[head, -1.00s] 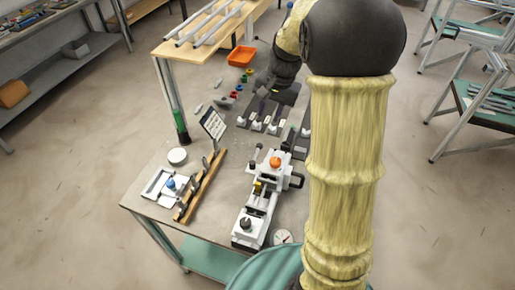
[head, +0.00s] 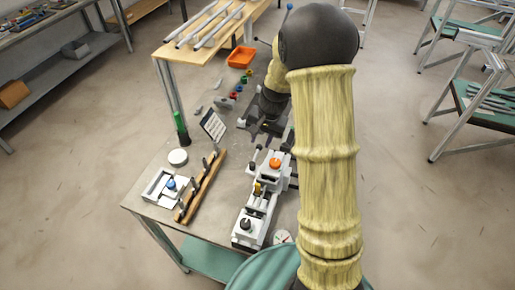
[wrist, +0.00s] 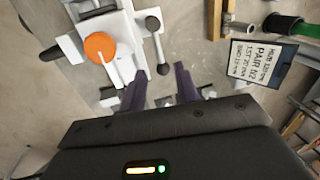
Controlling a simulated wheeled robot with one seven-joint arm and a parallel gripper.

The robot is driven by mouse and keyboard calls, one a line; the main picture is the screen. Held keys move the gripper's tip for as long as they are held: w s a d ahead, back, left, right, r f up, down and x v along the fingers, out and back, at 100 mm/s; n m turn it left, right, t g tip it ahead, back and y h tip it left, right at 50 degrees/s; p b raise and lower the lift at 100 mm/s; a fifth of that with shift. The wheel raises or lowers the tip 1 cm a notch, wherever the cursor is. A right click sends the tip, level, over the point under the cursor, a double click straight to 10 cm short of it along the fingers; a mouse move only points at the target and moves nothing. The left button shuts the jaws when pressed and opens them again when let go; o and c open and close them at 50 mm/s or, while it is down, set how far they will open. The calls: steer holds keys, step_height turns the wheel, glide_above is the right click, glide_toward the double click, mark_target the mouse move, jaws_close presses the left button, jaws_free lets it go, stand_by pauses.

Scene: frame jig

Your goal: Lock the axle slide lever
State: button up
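The white frame jig (head: 262,195) stands on the table in the head view, with an orange round knob (head: 275,163) at its far end. In the wrist view the jig (wrist: 125,22) is at upper left with the orange knob (wrist: 100,46). A thin lever with black ball ends (wrist: 152,23) runs along the jig's right side; I cannot tell whether it is the axle slide lever. My gripper (wrist: 160,80) is open and empty, its dark fingers just below the lever's lower ball (wrist: 164,69). In the head view my gripper (head: 262,128) is just beyond the jig.
A wooden rack (head: 203,185) and a white tray (head: 160,187) lie left of the jig. A sign board (wrist: 260,64) and a green cylinder (wrist: 285,25) are at right in the wrist view. An orange bin (head: 240,57) and small coloured parts lie farther back.

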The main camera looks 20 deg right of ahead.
mark_target(257, 152)
steer(key=f, duration=0.4)
steer(key=a+f, duration=0.1)
steer(key=f, duration=0.1)
steer(key=shift+w+p, duration=0.3)
jaws_close()
